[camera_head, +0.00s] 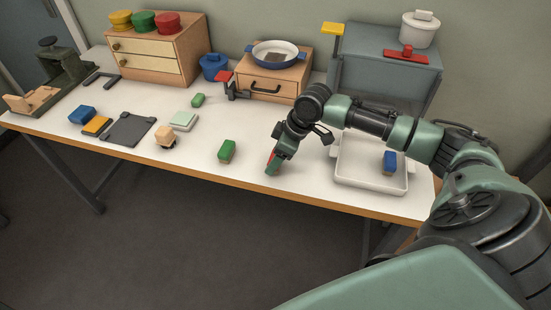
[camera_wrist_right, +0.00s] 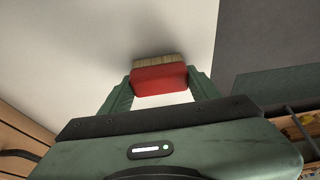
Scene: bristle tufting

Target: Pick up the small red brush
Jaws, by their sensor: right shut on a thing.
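The small red brush (camera_wrist_right: 159,79) sits between the two fingers of my right gripper (camera_wrist_right: 160,88) in the right wrist view. Its red block is gripped from both sides and its tan bristles point away from the gripper. In the head view my right gripper (camera_head: 273,165) is over the front part of the white table, and only a little red of the brush (camera_head: 271,157) shows there. Whether the bristles touch the tabletop I cannot tell. My left gripper is not in either view.
A green brush (camera_head: 227,151) stands left of my right gripper. A white tray (camera_head: 345,182) with a blue brush (camera_head: 389,161) is to the right. A wooden-topped brush (camera_head: 165,136), dark plate (camera_head: 128,130) and blue block (camera_head: 82,115) lie further left. The table's front edge (camera_head: 230,192) is close.

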